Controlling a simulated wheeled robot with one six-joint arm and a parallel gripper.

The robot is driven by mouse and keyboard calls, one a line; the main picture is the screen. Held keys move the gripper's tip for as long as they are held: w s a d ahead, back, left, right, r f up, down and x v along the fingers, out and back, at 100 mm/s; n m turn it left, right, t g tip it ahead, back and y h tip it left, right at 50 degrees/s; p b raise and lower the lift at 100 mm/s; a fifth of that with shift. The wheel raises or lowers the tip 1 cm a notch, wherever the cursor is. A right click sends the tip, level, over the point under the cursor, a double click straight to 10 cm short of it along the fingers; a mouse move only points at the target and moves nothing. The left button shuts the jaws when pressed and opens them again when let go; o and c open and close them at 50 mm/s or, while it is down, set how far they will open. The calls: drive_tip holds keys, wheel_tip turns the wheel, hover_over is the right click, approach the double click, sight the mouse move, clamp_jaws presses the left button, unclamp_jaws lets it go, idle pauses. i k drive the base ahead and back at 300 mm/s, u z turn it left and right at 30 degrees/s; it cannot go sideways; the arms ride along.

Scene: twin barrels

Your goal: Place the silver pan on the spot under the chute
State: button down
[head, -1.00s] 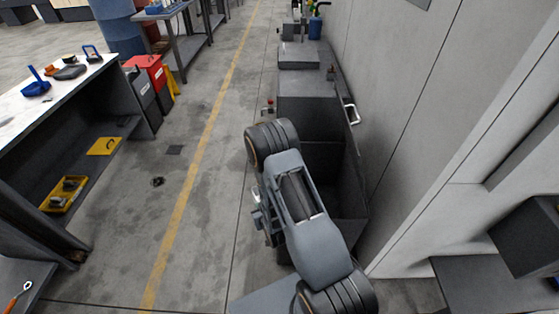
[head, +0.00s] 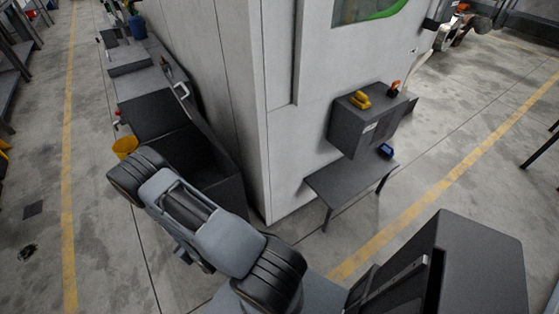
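I cannot make out a silver pan in the head view. A dark grey box (head: 362,128) juts from the white machine's wall, above a low grey table (head: 345,181); I cannot tell whether this box is the chute. A blue object (head: 386,151) lies at the table's back right; most of the tabletop is bare. My folded arm fills the lower left, and my gripper cannot be made out behind its links.
The white machine wall (head: 285,160) has a corner close ahead. A dark open bin (head: 195,165) and a yellow container (head: 125,147) are by my arm. A dark cabinet (head: 470,260) stands at lower right. Floor is open beyond the table, along the yellow line (head: 430,200).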

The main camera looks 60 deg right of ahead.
sight(354, 171)
drive_tip(key=k, duration=0.3)
drive_tip(key=u, duration=1.55)
drive_tip(key=k, duration=2.75)
drive_tip(key=z, duration=2.05)
drive_tip(key=i, duration=0.45)
drive_tip(key=u, duration=0.05)
